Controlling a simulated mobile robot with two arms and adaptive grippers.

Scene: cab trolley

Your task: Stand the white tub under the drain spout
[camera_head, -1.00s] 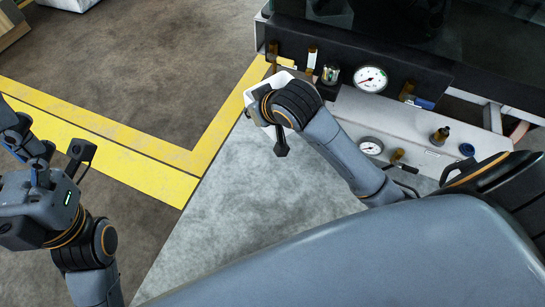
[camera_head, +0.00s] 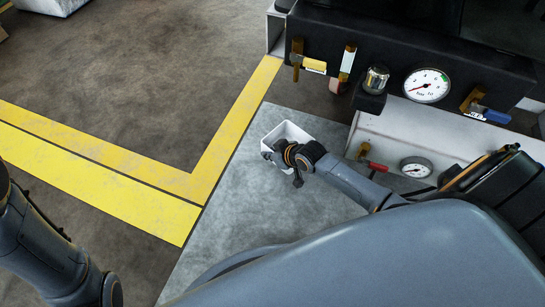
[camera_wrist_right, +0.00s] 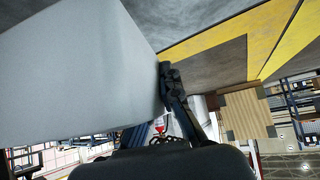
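The white tub (camera_head: 289,131) is an open box in the head view, over the grey floor panel and in front of the black valve panel. My right gripper (camera_head: 282,167) is at its near wall and appears shut on it. In the right wrist view the tub (camera_wrist_right: 75,70) fills the upper left, with a dark finger of my right gripper (camera_wrist_right: 172,88) against its edge; the other finger is hidden. A short copper-coloured pipe end (camera_head: 338,86), possibly the drain spout, hangs below a white-levered valve, up and right of the tub. My left gripper is out of view.
The black panel (camera_head: 400,65) carries brass valves and a pressure gauge (camera_head: 427,86). Below it are a second gauge (camera_head: 416,167) and a red-handled valve (camera_head: 374,165), right of my gripper. Grey floor (camera_head: 235,205) left of the tub is clear, bordered by yellow lines.

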